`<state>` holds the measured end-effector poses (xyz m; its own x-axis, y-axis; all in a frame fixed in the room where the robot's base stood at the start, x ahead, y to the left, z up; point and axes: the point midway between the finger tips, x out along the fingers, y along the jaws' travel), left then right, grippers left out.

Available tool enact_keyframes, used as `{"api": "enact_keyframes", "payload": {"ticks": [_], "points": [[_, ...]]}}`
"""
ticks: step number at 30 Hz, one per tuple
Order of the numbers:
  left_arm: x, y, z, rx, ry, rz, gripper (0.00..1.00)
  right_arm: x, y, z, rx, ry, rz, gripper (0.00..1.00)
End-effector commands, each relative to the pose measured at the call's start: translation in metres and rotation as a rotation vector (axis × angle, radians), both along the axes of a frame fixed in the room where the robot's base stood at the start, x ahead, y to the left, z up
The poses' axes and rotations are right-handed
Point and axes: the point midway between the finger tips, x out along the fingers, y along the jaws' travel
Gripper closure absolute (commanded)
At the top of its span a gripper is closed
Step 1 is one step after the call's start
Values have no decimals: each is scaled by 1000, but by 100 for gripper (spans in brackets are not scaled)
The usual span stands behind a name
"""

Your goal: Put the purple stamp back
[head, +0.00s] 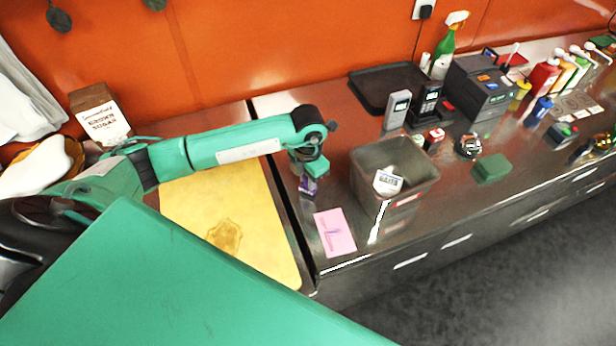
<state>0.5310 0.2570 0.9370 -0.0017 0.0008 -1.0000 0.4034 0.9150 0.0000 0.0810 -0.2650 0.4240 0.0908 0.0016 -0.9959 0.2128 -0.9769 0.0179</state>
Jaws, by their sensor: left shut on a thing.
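My left arm reaches in from the left over the steel counter. Its gripper (311,172) points down and is shut on the purple stamp (308,187), which shows as a small purple block just below the fingers. The stamp is near the counter's left part, between the yellow board and the grey bin; I cannot tell whether it touches the counter. A pink slip (335,233) with a purple mark on it lies in front, toward the counter's front edge. My right gripper is out of view.
The open grey bin (417,166) stands right of the gripper. A yellow board (262,262) lies left. Behind are a black tray (368,104), a card reader (397,110) and a dark till (480,88).

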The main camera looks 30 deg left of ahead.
Motion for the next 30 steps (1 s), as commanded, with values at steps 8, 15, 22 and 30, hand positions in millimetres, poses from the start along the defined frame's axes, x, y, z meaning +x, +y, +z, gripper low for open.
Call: {"api": "enact_keyframes", "payload": {"ticks": [8,15,22,30], "points": [[0,0,-9,-1,-2,-1,93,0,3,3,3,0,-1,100],[0,0,-12,0,-1,-1,66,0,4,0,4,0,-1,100],[0,0,-12,0,-1,-1,56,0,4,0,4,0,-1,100],[1,0,-3,-1,-4,-1,56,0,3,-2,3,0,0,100]]}}
